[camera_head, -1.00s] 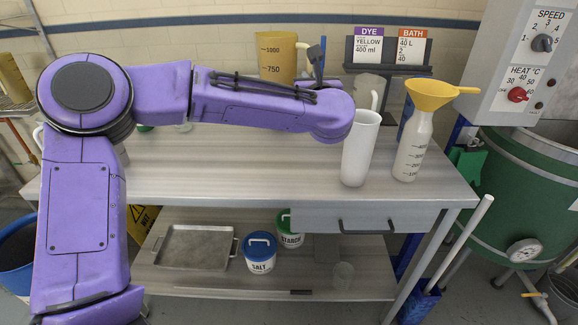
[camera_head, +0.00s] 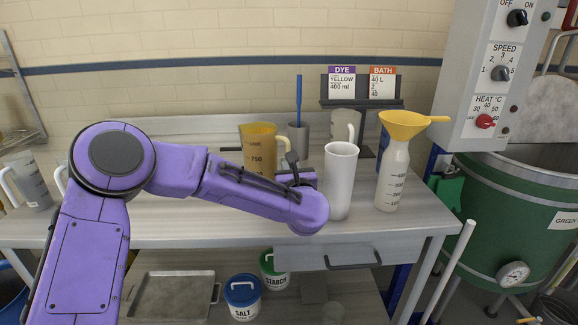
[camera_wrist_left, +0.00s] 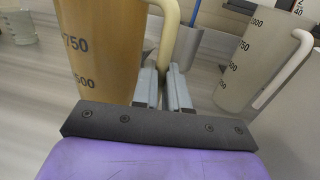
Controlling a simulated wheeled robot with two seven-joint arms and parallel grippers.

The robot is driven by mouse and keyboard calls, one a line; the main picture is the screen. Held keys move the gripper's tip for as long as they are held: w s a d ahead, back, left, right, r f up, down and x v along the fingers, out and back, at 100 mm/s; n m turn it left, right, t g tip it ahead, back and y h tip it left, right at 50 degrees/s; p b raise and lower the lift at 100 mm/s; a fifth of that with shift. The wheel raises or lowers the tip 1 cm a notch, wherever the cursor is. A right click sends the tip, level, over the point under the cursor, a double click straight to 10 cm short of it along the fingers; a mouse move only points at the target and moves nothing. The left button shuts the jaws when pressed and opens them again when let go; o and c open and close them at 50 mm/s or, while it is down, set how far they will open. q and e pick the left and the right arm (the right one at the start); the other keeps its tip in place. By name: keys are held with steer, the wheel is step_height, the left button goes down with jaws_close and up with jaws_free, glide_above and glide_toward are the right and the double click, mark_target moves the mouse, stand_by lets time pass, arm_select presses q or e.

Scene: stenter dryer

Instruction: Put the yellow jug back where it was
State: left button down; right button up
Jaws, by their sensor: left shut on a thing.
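The yellow jug (camera_head: 258,150) is upright at the back of the table in the head view, with scale marks on its side. It also fills the upper left of the left wrist view (camera_wrist_left: 103,45). My left gripper (camera_wrist_left: 163,92) is shut on the jug's cream handle (camera_wrist_left: 168,40). In the head view my purple arm hides the jug's lower part, so I cannot tell from there whether its base touches the table. My right gripper is not in view.
A grey cup with a blue rod (camera_head: 298,135) stands just right of the jug. Grey jugs (camera_head: 30,180) stand at the far left.

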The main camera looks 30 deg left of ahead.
arm_select(q)
steer(key=c, duration=1.1)
jaws_free()
steer(key=shift+f, duration=0.1)
steer(key=shift+c, duration=0.2)
steer(key=b+v, duration=0.3)
steer(key=v, duration=0.9)
steer(key=shift+s, duration=0.1)
